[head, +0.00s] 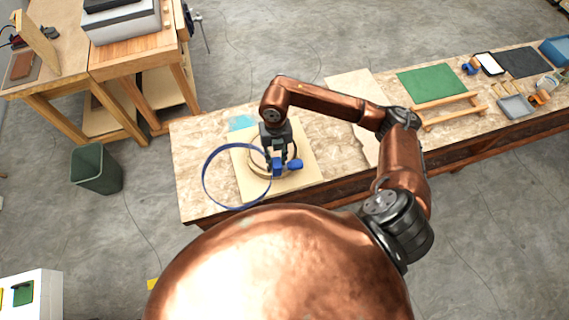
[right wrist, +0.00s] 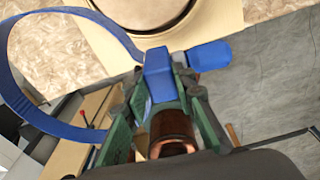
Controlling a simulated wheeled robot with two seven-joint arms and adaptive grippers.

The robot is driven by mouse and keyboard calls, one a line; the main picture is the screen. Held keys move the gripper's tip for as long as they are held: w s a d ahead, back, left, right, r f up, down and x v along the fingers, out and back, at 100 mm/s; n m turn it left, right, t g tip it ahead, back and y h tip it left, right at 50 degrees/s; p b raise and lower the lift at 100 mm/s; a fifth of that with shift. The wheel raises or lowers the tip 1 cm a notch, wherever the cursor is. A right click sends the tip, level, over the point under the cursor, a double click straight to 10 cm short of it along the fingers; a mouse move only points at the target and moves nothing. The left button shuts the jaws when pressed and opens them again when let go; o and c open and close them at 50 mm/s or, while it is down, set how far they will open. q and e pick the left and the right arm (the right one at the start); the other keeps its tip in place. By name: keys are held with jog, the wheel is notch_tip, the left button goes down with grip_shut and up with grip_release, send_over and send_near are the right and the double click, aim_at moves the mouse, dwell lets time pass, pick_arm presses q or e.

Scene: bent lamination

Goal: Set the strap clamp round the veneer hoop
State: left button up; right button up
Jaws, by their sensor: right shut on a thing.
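The strap clamp is a blue band loop (head: 204,186) with a blue buckle (head: 278,167) and a blue handle (head: 295,164). My right gripper (head: 277,156) is shut on the buckle; the right wrist view shows the buckle (right wrist: 158,72) between the fingers and the band (right wrist: 25,105) reaching out left. The veneer hoop (head: 255,168) is a low tan ring on a pale square board (head: 302,180), partly hidden by my gripper. Its rim (right wrist: 193,18) shows beyond the buckle in the wrist view. The band is mostly left of the hoop, overlapping it in the head view, not around it. My left gripper is out of view.
The workbench (head: 193,145) has bare room left of the board. A green mat (head: 432,82), wooden rails (head: 450,112) and a grey tray (head: 516,107) lie farther right. A bin (head: 97,168) stands on the floor at left.

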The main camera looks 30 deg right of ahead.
jog(key=m, duration=0.2)
jog(key=s+m+p, duration=0.1)
jog(key=m, duration=0.4)
jog(key=shift+s+d+f+m+y, duration=0.25)
jog(key=shift+d+f+m+y, duration=0.05)
jog(key=m, duration=0.2)
jog(key=m+p, duration=0.1)
jog(key=m, duration=0.1)
jog(key=shift+s+d+f+t, duration=0.15)
jog(key=shift+s+t, duration=0.25)
jog(key=m, duration=0.1)
jog(key=f+m, duration=0.1)
jog(key=m, duration=0.3)
jog(key=shift+s+d+f+t, duration=0.2)
jog(key=shift+s+f+t, duration=0.1)
jog(key=shift+s+f, duration=0.05)
jog(key=shift+f, duration=0.3)
jog(key=shift+f+b, duration=1.5)
jog(key=shift+f, duration=0.8)
